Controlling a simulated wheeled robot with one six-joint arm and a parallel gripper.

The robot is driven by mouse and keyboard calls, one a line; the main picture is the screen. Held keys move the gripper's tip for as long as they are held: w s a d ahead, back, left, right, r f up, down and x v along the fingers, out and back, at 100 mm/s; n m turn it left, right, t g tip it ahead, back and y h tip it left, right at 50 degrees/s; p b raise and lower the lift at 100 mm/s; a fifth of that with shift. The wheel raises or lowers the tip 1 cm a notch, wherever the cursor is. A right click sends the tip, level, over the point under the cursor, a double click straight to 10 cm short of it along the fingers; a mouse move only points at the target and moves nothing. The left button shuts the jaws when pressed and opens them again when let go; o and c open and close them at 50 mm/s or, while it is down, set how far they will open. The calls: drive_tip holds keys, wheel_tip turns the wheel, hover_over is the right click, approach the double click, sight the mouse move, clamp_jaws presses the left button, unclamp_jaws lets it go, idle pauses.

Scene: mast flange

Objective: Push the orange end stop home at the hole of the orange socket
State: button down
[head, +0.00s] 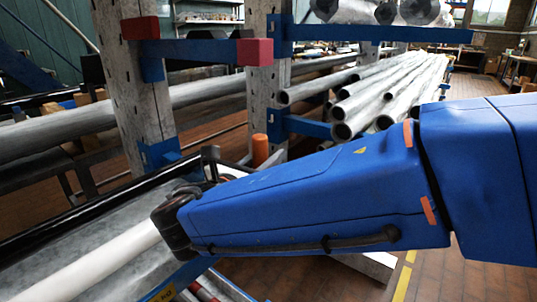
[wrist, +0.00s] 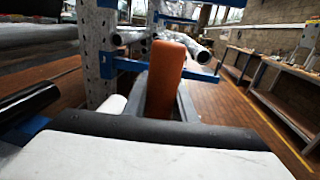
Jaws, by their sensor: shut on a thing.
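The orange end stop (wrist: 166,78) stands upright between the two grey fingers of my gripper (wrist: 163,100) in the wrist view. The fingers are shut on it from both sides. In the head view the orange end stop (head: 260,150) shows its upper part just beyond my blue forearm, in front of a rack post. My gripper is mostly hidden behind the forearm there. I cannot make out the orange socket or its hole in either view. The stop appears apart from the blue rack arm (wrist: 125,63) behind it, though depth is hard to judge.
Speckled rack posts (head: 268,95) carry blue arms, two with red ends (head: 254,51). Grey pipes (head: 375,95) lie on the rack behind the stop. A long pipe (head: 60,132) runs across the left. Brick floor (wrist: 225,100) is open to the right, with benches (wrist: 270,85) beyond.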

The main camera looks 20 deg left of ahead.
drive_tip(key=shift+f, duration=2.3)
drive_tip(key=c, duration=1.4)
unclamp_jaws()
drive_tip(key=v, duration=1.7)
drive_tip(key=shift+s+a, duration=0.1)
drive_tip(key=shift+s, duration=0.1)
